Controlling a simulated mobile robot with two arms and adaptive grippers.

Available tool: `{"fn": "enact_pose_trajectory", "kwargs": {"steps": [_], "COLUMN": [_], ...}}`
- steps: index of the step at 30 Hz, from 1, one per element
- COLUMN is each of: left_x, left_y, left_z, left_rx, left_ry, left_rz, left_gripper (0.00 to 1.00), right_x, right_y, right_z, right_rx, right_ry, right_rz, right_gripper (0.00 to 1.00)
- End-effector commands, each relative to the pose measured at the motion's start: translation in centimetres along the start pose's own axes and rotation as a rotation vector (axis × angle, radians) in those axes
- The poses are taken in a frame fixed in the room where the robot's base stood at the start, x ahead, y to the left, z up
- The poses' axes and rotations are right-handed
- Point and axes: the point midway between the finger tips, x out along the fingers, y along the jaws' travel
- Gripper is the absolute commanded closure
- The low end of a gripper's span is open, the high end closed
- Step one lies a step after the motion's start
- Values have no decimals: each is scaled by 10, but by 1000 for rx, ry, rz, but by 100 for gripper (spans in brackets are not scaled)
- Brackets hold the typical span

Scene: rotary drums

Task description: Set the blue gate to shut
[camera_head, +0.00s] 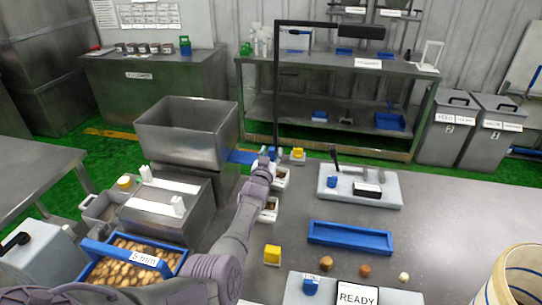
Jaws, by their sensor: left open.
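A flat blue plate, which looks like the blue gate (242,157), sticks out at the right side of the grey metal hopper (187,130). My left arm reaches up from the bottom, and my left gripper (269,154) is just right of the plate's outer end. The gripper is small here and open; I cannot tell whether it touches the plate. The gate's inner end is hidden by the hopper. My right gripper is not in view.
A black post (277,90) rises right behind the gripper. White bins (269,211) sit beside my forearm. A blue tray (350,238), a scale-like device (385,190) and a READY sign (357,294) lie to the right. A blue potato crate (96,247) stands lower left.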

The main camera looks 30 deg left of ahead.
Motion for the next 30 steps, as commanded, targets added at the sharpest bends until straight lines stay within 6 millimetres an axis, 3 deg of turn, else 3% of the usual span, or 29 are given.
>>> {"fn": "enact_pose_trajectory", "kwargs": {"steps": [2, 11, 20, 30], "left_x": [0, 0, 0, 0], "left_y": [0, 0, -1, -59], "left_z": [0, 0, 0, 0], "left_rx": [0, 0, 1, 6], "left_ry": [0, 1, 1, 1], "left_rz": [0, 0, 0, -2], "left_gripper": [52, 100, 100, 100], "right_x": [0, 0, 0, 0], "right_y": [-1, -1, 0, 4], "right_z": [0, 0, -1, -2], "right_rx": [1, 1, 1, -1], "right_ry": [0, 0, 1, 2], "right_rz": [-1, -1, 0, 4], "right_gripper": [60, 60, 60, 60]}}
